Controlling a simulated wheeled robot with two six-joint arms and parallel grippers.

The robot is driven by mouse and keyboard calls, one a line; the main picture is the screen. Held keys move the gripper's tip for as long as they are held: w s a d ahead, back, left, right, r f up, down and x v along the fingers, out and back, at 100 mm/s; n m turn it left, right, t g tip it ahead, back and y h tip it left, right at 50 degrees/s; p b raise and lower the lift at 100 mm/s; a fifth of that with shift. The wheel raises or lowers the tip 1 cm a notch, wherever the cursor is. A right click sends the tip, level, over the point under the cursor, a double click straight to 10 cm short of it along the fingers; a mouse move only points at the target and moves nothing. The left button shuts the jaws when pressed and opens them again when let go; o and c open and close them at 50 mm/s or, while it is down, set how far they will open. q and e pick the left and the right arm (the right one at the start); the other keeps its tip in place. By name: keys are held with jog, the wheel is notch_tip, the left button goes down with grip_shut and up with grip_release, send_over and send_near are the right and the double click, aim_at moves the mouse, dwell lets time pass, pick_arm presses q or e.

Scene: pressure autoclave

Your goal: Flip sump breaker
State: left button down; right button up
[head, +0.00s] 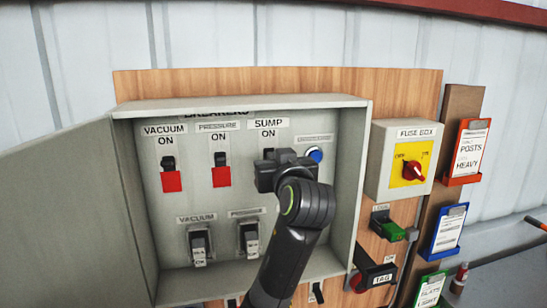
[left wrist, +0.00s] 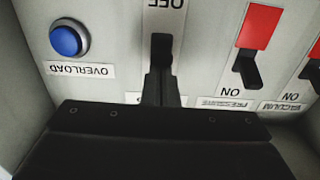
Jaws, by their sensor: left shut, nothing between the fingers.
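The sump breaker's black lever (left wrist: 160,50) shows in the left wrist view, which is upside down, beside an OFF mark on a grey plate. In the head view my gripper covers most of this breaker, below the SUMP label (head: 268,124) and its ON mark. My left gripper (head: 268,158) is shut and empty in front of the sump breaker. In the left wrist view its closed fingertips (left wrist: 167,88) are right at the lever's ON-side end; I cannot tell whether they touch. My right gripper is not in view.
The vacuum breaker (head: 169,170) and pressure breaker (head: 221,170), with red plates, are to the left. A blue overload button (head: 315,155) is close on the right. The cabinet's open door (head: 70,215) stands left; a fuse box (head: 403,160) hangs right.

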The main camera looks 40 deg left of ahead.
pick_arm(q)
jog(key=shift+s+d+r+p, duration=0.3)
jog(key=shift+s+d, duration=0.2)
jog(key=shift+d, duration=0.1)
jog(key=shift+s+d+r+p, duration=0.2)
jog(key=shift+s+d+r, duration=0.1)
jog(key=shift+s+d, duration=0.25)
jog(key=shift+d, duration=0.1)
jog(key=shift+b+v, duration=0.7)
jog(key=shift+v, duration=2.25)
